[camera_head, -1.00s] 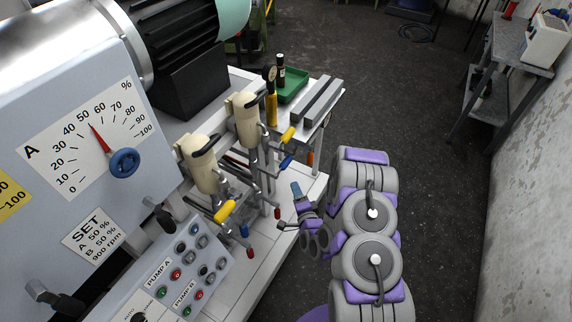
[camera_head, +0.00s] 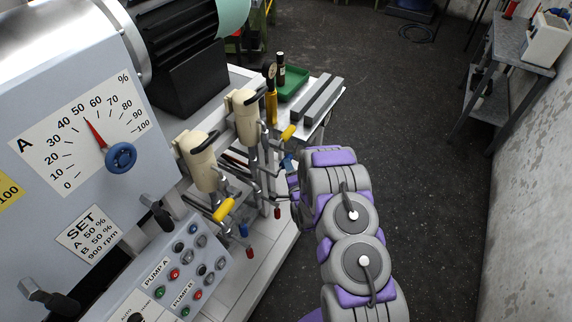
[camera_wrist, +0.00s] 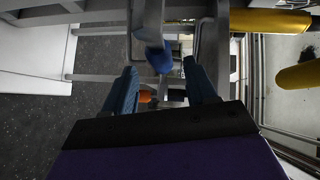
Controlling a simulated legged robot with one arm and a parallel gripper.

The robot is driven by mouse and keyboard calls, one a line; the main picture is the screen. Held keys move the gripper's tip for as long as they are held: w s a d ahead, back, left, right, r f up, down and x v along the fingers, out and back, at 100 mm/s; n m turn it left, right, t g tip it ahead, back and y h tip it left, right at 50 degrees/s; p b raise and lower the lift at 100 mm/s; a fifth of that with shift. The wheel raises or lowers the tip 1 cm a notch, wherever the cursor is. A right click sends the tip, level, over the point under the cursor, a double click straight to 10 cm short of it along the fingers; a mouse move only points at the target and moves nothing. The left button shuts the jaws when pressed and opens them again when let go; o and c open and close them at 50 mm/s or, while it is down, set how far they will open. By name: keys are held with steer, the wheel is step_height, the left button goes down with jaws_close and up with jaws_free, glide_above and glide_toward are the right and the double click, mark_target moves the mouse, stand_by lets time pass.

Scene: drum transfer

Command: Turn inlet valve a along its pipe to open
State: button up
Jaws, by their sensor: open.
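In the wrist view my gripper (camera_wrist: 160,68) is open, its two blue-grey fingers apart. A blue valve handle (camera_wrist: 158,56) shows between the fingertips, with grey pipework around it. I cannot tell whether the fingers touch it. In the head view my arm hides most of the gripper beside the rear pump's pipes. A blue handle (camera_head: 287,160) shows partly there, just left of my arm. Another blue handle (camera_head: 243,230) and a red handle (camera_head: 250,252) hang below the front pump (camera_head: 199,160). No label shows which valve is inlet valve a.
Yellow handles (camera_head: 224,210) stick out from the pipes, and two appear at right in the wrist view (camera_wrist: 270,20). A second red handle (camera_head: 277,212) is close to my arm. The dark floor (camera_head: 430,180) on the right is clear.

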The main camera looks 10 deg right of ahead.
steer(key=shift+w+a+f+b, duration=0.1)
steer(key=shift+w+b, duration=0.1)
steer(key=shift+w, duration=0.65)
steer(key=shift+w+a+f+b, duration=0.1)
steer(key=shift+w+f+b, duration=0.05)
steer(key=shift+w, duration=0.7)
steer(key=shift+w+f+b, duration=0.1)
steer(key=shift+w+b, duration=0.1)
steer(key=shift+w, duration=0.65)
jaws_close()
